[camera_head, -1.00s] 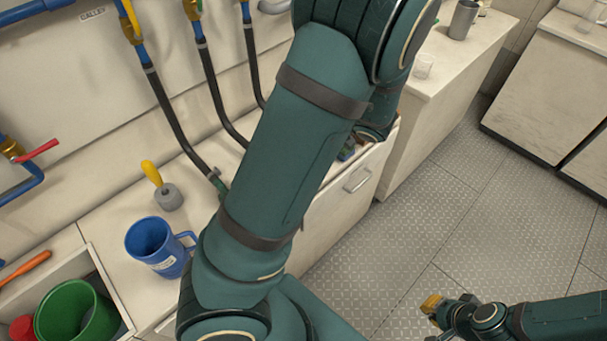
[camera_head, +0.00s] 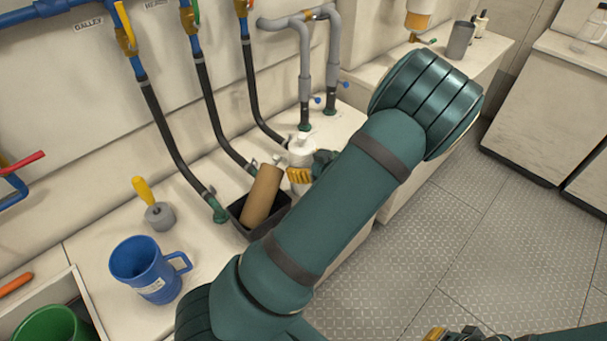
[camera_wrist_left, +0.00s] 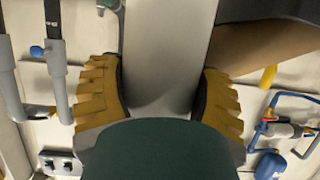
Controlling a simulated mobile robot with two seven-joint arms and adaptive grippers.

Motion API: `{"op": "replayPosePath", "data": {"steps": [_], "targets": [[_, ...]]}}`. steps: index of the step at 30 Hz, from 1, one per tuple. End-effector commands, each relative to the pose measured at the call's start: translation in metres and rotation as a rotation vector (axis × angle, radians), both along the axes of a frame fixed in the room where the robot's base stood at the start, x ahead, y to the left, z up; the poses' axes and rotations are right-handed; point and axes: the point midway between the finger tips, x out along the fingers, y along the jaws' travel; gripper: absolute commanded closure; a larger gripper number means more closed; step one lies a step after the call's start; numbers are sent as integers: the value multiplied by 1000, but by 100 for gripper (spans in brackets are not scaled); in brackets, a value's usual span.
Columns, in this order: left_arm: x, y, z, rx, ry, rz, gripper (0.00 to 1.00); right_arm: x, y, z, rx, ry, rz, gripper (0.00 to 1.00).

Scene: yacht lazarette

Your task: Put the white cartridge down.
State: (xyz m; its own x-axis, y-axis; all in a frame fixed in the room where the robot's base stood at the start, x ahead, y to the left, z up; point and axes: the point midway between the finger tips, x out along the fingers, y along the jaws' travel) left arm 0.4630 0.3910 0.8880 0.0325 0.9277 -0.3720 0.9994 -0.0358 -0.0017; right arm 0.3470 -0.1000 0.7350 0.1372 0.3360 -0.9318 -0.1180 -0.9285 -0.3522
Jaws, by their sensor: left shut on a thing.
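The white cartridge (camera_head: 301,150) is upright over the back part of the counter, just right of a black bin and beside the grey pipes. My left gripper (camera_head: 300,175) is shut on it, with a yellow finger in front. In the left wrist view the cartridge (camera_wrist_left: 168,60) runs between the two yellow fingers. Its lower end is hidden behind the finger and arm, so I cannot tell if it touches the counter. My right gripper (camera_head: 448,334) is partly cut off at the bottom edge, and its opening cannot be made out.
The black bin (camera_head: 240,217) holds a tilted brown cylinder (camera_head: 262,196), close left of the cartridge. Black hoses (camera_head: 215,125) and grey pipes (camera_head: 305,80) stand behind. A blue mug (camera_head: 143,270) and a yellow-handled tool (camera_head: 152,207) stand to the left on the counter (camera_head: 95,230).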

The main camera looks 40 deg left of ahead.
Motion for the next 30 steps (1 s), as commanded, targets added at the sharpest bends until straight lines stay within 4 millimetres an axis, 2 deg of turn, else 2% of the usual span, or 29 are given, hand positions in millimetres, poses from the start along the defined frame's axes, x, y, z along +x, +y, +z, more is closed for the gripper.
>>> {"op": "replayPosePath", "data": {"steps": [3, 6, 17, 18, 20, 21, 30], "targets": [[0, 0, -22, 1, 3, -1, 69, 1, 0, -9, 0, -3, -1, 100], [0, 0, -32, 1, 1, 0, 69, 2, 0, -12, -1, -5, -1, 100], [0, 0, -35, 0, 0, 0, 69, 2, 0, -12, -1, -6, -1, 100], [0, 0, -35, 0, 0, 0, 26, 2, 0, -12, -1, -6, -1, 100], [0, 0, -35, 0, 0, 0, 4, 2, 0, -12, -1, -6, -1, 100], [0, 0, -35, 0, 0, 0, 0, 2, 0, -12, -1, -6, -1, 100], [0, 0, -30, 0, -1, -1, 0, 2, 0, -10, -1, -6, -2, 100]]}}
